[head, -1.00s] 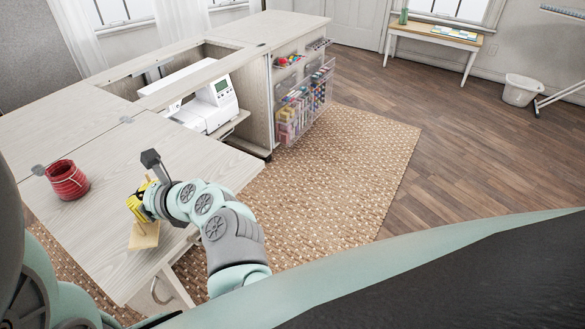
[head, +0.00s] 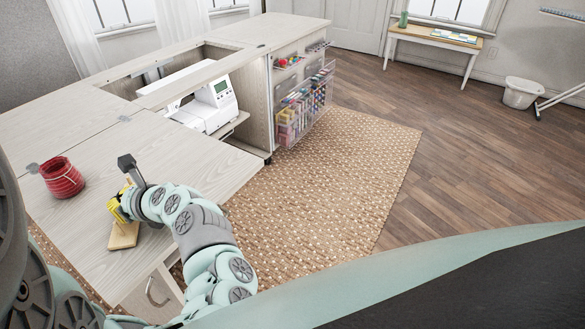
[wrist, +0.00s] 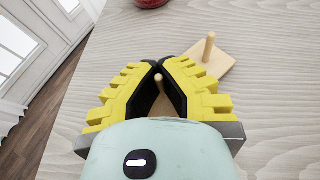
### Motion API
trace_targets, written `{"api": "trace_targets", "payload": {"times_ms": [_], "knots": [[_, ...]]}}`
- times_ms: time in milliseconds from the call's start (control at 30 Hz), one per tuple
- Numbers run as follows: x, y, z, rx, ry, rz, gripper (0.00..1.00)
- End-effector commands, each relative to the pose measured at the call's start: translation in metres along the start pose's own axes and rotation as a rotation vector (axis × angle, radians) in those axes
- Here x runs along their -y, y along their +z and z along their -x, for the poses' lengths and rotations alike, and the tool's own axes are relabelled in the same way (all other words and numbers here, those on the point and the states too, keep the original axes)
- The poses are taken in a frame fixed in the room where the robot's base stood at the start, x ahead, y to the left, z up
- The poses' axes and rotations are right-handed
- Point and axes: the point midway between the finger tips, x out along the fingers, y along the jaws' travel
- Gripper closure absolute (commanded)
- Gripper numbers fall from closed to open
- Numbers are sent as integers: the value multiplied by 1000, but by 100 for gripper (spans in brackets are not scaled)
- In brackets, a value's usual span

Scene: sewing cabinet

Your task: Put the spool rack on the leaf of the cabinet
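The spool rack is a small light-wood board with upright pegs. In the head view the rack (head: 123,236) is over the cabinet leaf (head: 82,245), near its front edge. Whether its base touches the leaf or hangs just above it, I cannot tell. My gripper (head: 122,203), with yellow fingers, is over the rack's far side. In the wrist view my gripper (wrist: 157,72) has its fingertips closed together around one peg of the rack (wrist: 218,62). A second peg stands free to the right. The fingers hide part of the base.
A red pot (head: 62,180) stands on the leaf beyond and left of the rack. A white sewing machine (head: 210,105) sits in the cabinet well behind. A clear door rack of thread (head: 305,105) is open at the right. The leaf's middle is bare.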

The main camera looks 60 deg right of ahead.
Motion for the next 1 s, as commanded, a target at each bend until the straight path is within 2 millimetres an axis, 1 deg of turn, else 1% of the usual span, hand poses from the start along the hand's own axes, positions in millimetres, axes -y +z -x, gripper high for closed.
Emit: {"api": "trace_targets", "payload": {"times_ms": [167,200,300,500,833,933,1000], "knots": [[0,-2,-1,0,0,-2,100],[0,-2,-1,0,0,0,95],[0,-2,0,-1,0,0,85],[1,-2,0,-1,-1,-1,66],[0,0,1,-1,-1,0,66],[2,0,10,-2,-4,-2,66],[2,0,20,-4,-6,-3,66]]}}
